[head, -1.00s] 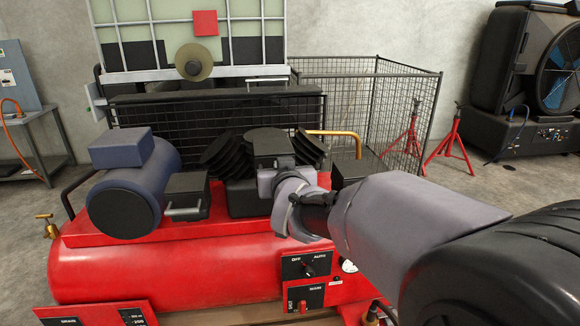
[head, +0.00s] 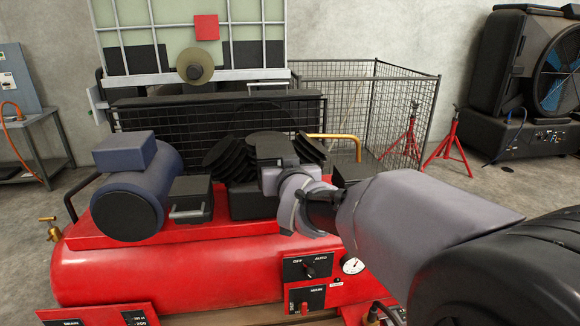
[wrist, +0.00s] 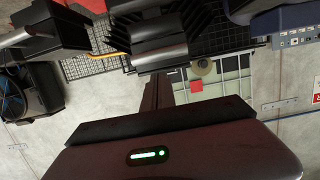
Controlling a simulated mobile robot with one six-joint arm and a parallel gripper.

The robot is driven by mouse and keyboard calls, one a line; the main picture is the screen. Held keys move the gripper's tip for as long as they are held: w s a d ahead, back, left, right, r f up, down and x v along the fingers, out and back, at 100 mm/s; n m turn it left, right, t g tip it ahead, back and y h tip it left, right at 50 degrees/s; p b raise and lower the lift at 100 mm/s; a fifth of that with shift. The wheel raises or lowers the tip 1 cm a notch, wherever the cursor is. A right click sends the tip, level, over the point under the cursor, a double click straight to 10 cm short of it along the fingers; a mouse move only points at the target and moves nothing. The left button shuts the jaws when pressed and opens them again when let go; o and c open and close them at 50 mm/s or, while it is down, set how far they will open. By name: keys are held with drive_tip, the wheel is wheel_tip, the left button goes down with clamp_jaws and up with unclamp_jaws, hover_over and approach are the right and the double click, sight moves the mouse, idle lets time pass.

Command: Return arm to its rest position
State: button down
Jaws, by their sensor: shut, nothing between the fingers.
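The flanged spool (head: 195,66) is a round tan disc with a dark centre, at the ledge in front of the white-gridded tank in the head view. It also shows in the wrist view (wrist: 202,67), beyond my gripper and apart from it. My gripper (wrist: 164,78) is shut and empty; its dark fingers lie together above the dark palm with a green light. In the head view my grey arm reaches from the lower right over the red compressor, and the fingers cannot be made out there.
The red compressor (head: 180,268) with its blue motor (head: 135,190) stands close below my arm. A black wire cage (head: 400,105) and red stands (head: 452,145) are behind. A large fan (head: 535,85) stands at right. A grey bench (head: 38,160) is at left.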

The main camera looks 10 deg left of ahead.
drive_tip(key=s+d+f+m+g, duration=0.2)
drive_tip(key=s+d, duration=0.4)
drive_tip(key=s, duration=0.6)
drive_tip(key=s+d+f+m+g+h, duration=0.1)
drive_tip(key=s+d+f+m+g, duration=0.2)
drive_tip(key=s, duration=1)
drive_tip(key=s+d+f+m+g+h, duration=0.1)
drive_tip(key=s+d+f, duration=0.4)
drive_tip(key=s+d, duration=0.5)
drive_tip(key=s+m+g, duration=0.1)
drive_tip(key=s+g, duration=0.1)
drive_tip(key=shift+s+f+m+g+b, duration=0.25)
drive_tip(key=shift+f+m+g+b, duration=0.05)
drive_tip(key=shift+g+b, duration=0.1)
drive_tip(key=shift+a, duration=0.1)
